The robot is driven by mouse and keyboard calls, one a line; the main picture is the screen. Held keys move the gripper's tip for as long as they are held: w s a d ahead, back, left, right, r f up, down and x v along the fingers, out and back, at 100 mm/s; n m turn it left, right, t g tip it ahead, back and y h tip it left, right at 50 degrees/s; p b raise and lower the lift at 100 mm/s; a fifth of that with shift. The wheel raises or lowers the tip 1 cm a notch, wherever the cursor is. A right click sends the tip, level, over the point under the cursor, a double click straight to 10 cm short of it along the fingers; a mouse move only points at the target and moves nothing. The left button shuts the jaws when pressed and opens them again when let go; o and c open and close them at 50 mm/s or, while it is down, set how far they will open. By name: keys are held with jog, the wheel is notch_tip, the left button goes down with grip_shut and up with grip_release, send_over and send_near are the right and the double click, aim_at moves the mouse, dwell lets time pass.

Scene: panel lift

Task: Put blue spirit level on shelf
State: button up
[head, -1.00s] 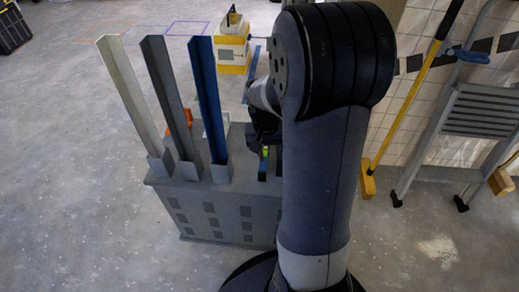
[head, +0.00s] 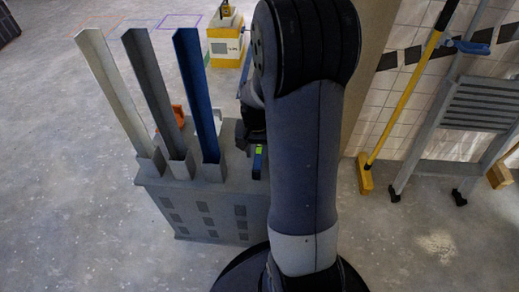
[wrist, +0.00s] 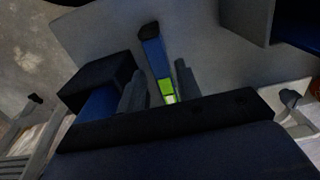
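The blue spirit level (wrist: 154,55) has a black end cap and a bright green vial, and lies on a grey top surface. In the head view the level (head: 257,165) is on the right part of the grey cabinet's top (head: 226,134), partly hidden by my arm. My gripper (wrist: 160,84) is over the level in the wrist view, with one finger on each side of it. The fingers look apart, with small gaps to the level. My gripper also shows in the head view (head: 252,133), mostly hidden. I cannot make out a shelf.
White (head: 115,90), grey (head: 155,90) and blue (head: 195,90) upright channels stand in holders left of my gripper. A yellow and white box (head: 226,45) is behind. A yellow broom (head: 405,100) and a stepladder (head: 450,120) lean at the right wall. The floor at left is clear.

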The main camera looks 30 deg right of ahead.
aim_at(258, 161)
jog(key=f+b, duration=0.2)
jog(key=f, duration=0.3)
jog(key=shift+s, duration=0.2)
grip_shut()
